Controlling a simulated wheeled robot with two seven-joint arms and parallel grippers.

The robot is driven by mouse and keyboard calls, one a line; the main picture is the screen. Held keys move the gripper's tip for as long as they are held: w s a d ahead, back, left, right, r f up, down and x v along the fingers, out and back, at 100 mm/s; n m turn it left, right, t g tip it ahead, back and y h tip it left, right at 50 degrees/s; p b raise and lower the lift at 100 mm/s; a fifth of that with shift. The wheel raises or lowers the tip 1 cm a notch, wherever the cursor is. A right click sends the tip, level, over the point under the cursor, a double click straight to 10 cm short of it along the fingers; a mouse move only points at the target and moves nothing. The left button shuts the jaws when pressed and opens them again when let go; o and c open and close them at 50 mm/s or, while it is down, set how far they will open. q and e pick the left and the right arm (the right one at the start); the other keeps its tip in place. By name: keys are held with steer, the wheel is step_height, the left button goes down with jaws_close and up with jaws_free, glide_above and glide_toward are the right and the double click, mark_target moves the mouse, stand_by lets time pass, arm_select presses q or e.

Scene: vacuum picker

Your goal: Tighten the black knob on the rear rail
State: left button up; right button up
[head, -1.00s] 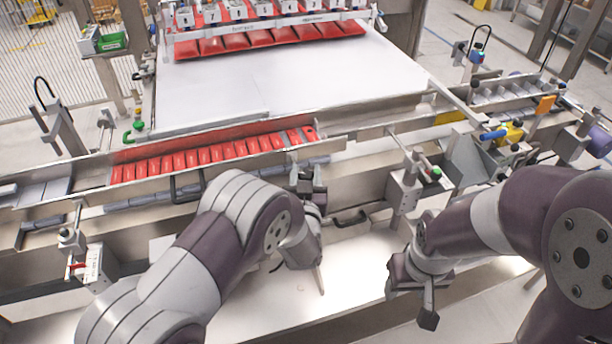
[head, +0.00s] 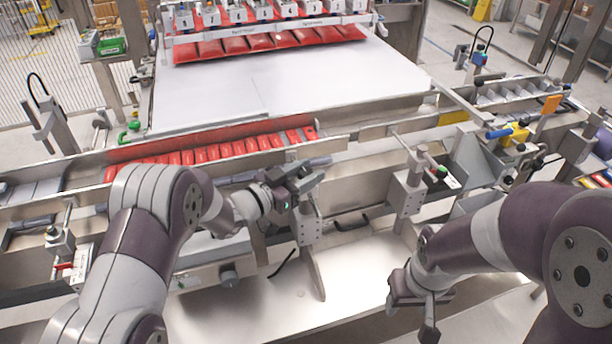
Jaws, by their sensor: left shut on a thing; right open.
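My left gripper (head: 299,181) is at the rear rail (head: 365,155), over the top of a metal clamp block (head: 308,226) below the red packs. Its dark fingers are shut at the spot of the black knob. The fingers hide the knob, so I cannot make out its shape or how tight it is. My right gripper (head: 428,308) hangs open and empty at the lower right, in front of the machine and apart from the rail.
A second clamp block (head: 407,192) with a green-tipped rod stands right of my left gripper. A black handle (head: 352,221) sits between the blocks. Red packs (head: 210,152) line the channel behind. The lower steel shelf (head: 350,280) is mostly bare.

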arm_select(q)
steer(key=shift+m+g+h, duration=0.6)
steer(key=shift+m+g, duration=0.1)
steer(key=shift+g, duration=0.2)
steer(key=shift+r+g, duration=0.1)
steer(key=shift+g, duration=0.2)
steer(key=o, duration=0.9)
steer(key=b+v, duration=0.1)
steer(key=v, duration=1.1)
steer(key=shift+s+a+f+b, duration=0.1)
steer(key=shift+a+f+b, duration=0.15)
steer(key=shift+a+b, duration=0.1)
